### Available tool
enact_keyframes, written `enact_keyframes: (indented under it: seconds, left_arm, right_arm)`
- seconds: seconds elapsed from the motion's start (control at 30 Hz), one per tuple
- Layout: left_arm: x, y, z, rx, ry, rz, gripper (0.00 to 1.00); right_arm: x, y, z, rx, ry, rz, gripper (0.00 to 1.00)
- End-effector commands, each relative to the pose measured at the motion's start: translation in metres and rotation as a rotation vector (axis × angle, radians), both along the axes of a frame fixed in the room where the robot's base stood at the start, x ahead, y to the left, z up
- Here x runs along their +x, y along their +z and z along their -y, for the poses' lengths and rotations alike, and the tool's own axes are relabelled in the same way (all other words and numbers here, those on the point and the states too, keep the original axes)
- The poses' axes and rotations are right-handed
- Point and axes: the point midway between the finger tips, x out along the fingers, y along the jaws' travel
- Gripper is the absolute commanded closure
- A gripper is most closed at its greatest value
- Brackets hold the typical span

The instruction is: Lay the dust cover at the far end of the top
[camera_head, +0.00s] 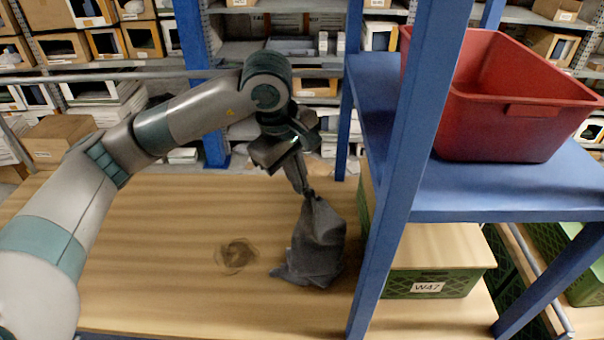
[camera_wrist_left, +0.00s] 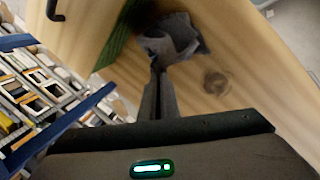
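The dust cover is a dark grey cloth (camera_head: 318,245), bunched and hanging in folds. My left gripper (camera_head: 305,190) is shut on its upper end, and the cloth's lower folds reach down to the wooden top (camera_head: 180,270). In the left wrist view the cloth (camera_wrist_left: 172,38) shows beyond the shut fingers (camera_wrist_left: 157,75) of the same gripper. A dark round mark (camera_head: 236,256) is on the wood left of the cloth. I cannot tell which part of the cloth rests on the wood. My right gripper is not in view.
A blue rack post (camera_head: 400,170) stands close right of the cloth. Its blue shelf (camera_head: 500,190) bears a red bin (camera_head: 520,95). Below is a green crate (camera_head: 432,283) labelled W47. The left of the wooden top is bare. Racks with boxes stand behind.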

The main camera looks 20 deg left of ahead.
Motion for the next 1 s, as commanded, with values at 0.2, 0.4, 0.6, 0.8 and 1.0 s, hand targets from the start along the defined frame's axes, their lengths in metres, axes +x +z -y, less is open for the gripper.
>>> enact_keyframes:
  seconds: [0.2, 0.4, 0.6, 0.8, 1.0]
  left_arm:
    - [0.005, -0.028, -0.008, 0.086, -0.231, 0.053, 1.0]
    - [0.009, -0.051, -0.015, 0.17, -0.445, 0.096, 1.0]
    - [0.013, -0.073, -0.022, 0.26, -0.66, 0.132, 1.0]
    - [0.015, -0.092, -0.029, 0.347, -0.863, 0.157, 1.0]
    - [0.017, -0.104, -0.033, 0.408, -0.998, 0.171, 1.0]
  right_arm:
    - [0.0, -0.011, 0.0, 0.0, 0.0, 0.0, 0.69]
    - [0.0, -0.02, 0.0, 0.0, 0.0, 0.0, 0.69]
    - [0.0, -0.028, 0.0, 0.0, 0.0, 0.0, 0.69]
    - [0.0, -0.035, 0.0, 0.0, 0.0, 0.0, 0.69]
    - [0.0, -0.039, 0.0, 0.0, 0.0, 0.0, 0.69]
